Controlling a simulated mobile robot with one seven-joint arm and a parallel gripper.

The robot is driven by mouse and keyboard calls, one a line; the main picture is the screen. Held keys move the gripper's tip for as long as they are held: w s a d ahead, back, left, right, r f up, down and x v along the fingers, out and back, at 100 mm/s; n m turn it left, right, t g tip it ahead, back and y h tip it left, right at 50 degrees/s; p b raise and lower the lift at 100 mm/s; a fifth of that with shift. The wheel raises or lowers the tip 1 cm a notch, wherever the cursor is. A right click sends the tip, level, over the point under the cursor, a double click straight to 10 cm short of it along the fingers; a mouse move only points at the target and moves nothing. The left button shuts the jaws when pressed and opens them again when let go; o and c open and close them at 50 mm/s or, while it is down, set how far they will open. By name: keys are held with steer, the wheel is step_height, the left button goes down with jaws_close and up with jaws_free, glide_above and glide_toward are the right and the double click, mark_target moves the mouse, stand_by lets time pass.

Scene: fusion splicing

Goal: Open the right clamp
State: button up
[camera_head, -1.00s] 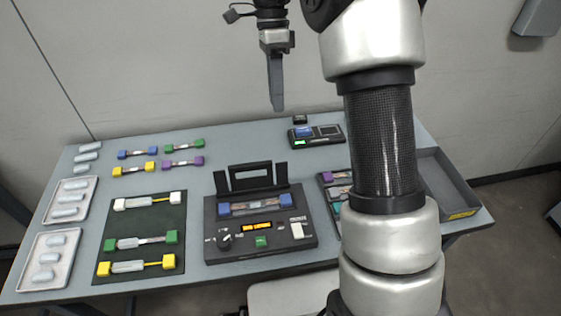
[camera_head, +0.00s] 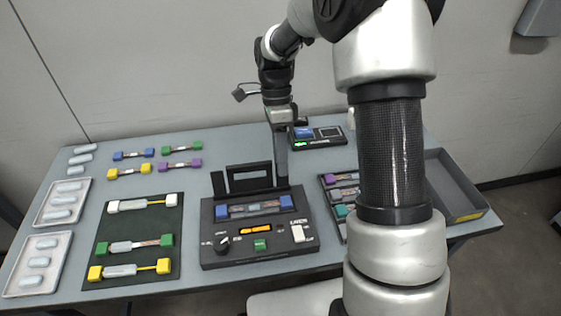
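The dark splicing device (camera_head: 230,262) stands in the middle of the table with its black lid frame (camera_head: 232,185) raised at the back. A blue block at its right end, which looks like the right clamp (camera_head: 286,202), and a matching blue block on the left, the left clamp (camera_head: 221,212), sit at the ends of a splice strip (camera_head: 254,207). My gripper (camera_head: 282,183) points down just behind and above the right clamp, in front of the lid's right end. Its fingers show as one narrow bar, so their gap is hidden. Contact with the clamp cannot be told.
The device has a knob (camera_head: 221,243), an orange display (camera_head: 258,228), a green button (camera_head: 260,245) and a white switch (camera_head: 298,233). A dark mat (camera_head: 140,225) with coloured connectors lies left. A small device (camera_head: 318,137) stands behind. A grey bin (camera_head: 455,190) is at right.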

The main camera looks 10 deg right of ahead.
steer(key=shift+s+f, duration=0.1)
steer(key=shift+f, duration=0.15)
jaws_close()
steer(key=s+t+b, duration=0.1)
steer(key=b, duration=0.1)
steer(key=s+t+b, duration=0.1)
steer(key=t+b, duration=0.1)
steer(key=shift+r+t, duration=0.2)
steer(key=shift+t, duration=0.1)
steer(key=shift+s+r+t+b, duration=0.25)
steer(key=shift+t+b, duration=0.25)
steer(key=shift+b, duration=0.15)
